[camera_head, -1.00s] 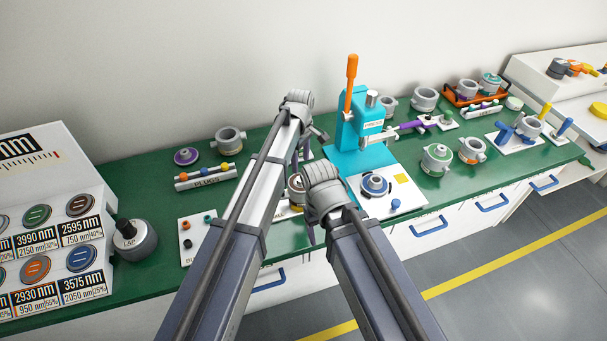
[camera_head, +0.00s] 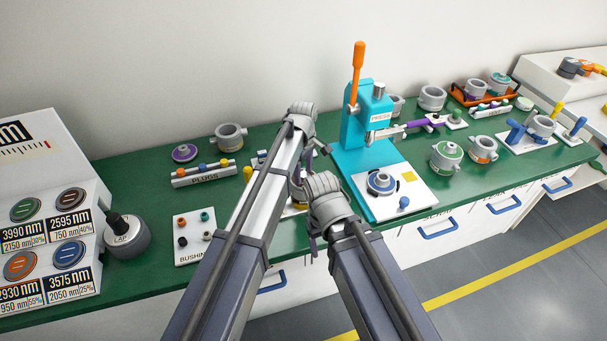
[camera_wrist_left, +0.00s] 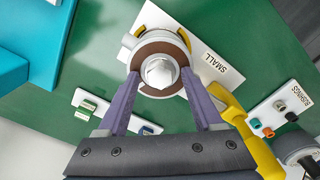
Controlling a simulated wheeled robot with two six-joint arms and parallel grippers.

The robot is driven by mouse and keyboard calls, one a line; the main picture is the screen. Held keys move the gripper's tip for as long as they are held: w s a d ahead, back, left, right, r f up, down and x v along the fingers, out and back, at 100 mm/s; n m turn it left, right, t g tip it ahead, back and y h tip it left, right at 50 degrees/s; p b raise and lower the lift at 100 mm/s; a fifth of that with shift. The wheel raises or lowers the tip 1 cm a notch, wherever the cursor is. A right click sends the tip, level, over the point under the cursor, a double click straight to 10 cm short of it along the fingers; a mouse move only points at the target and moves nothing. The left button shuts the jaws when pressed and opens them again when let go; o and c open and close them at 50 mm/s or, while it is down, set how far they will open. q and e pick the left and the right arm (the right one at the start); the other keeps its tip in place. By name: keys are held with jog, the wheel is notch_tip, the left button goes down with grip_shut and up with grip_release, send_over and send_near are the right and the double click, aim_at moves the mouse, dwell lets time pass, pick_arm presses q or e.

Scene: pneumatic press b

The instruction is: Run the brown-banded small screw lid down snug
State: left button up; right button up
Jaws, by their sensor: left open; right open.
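The brown-banded small screw lid (camera_wrist_left: 149,53) shows in the left wrist view as a brown ring around a pale hexagonal top. It sits on a grey round body on a white board marked SMALL (camera_wrist_left: 216,62). My left gripper (camera_wrist_left: 160,78) is open, with one purple finger on each side of the lid; I cannot tell whether they touch it. In the head view my arms hide the lid, and the left gripper (camera_head: 312,148) is mostly behind its own wrist. My right gripper (camera_head: 313,245) is open and low, near the bench's front edge.
The teal press (camera_head: 366,118) with its orange lever stands right of my grippers. A yellow part (camera_wrist_left: 258,145) lies close by my left gripper's right finger. The bushings board (camera_head: 194,246) and plugs rack (camera_head: 204,177) stand to the left.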

pick_arm(q)
grip_shut()
dwell(0.4)
dwell(0.4)
